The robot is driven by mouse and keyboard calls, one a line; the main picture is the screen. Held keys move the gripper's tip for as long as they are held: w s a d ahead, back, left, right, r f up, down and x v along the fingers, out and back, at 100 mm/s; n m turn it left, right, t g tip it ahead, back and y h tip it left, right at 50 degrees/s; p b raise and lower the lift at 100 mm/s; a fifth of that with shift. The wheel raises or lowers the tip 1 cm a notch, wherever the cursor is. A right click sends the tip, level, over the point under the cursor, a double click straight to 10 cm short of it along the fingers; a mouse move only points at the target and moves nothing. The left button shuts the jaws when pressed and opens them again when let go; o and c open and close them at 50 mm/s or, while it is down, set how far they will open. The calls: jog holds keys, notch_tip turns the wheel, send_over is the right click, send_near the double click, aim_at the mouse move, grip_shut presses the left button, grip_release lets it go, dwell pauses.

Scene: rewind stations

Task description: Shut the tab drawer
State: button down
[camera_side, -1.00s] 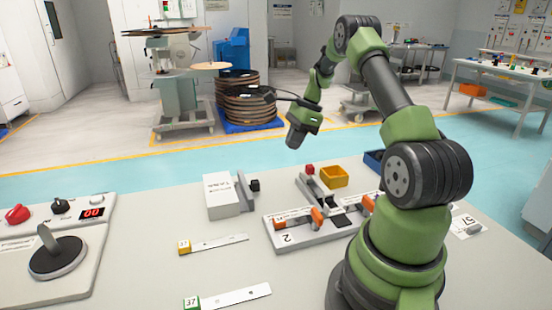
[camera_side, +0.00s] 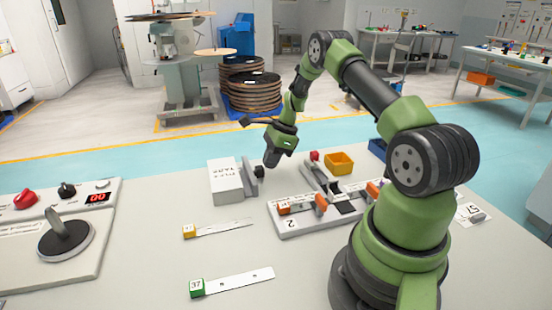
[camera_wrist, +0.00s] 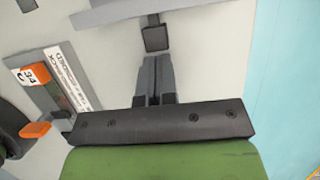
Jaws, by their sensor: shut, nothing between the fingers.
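The tab drawer is a white box (camera_side: 226,181) with lettering on top, on the bench left of the splicing block. Its grey front plate (camera_side: 249,176) faces right and stands out from the box; the exact gap is hard to judge. A black knob (camera_side: 259,171) sits on the plate. My gripper (camera_side: 271,163) is just right of the knob, pointing down, its fingers shut and empty. In the wrist view the shut fingers (camera_wrist: 155,62) line up with the knob (camera_wrist: 155,36), with a small gap seen between them. The front plate (camera_wrist: 130,9) is beyond.
A grey splicing block (camera_side: 300,224) with orange clamps lies right of the drawer. A yellow bin (camera_side: 339,163) and a red knob (camera_side: 314,155) are behind it. Yellow-ended (camera_side: 190,231) and green-ended (camera_side: 197,288) strips lie in front. A dial panel (camera_side: 65,238) is at left.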

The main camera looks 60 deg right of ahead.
jog(key=shift+w+a, duration=1)
jog(key=shift+w, duration=0.1)
jog(key=shift+s, duration=0.15)
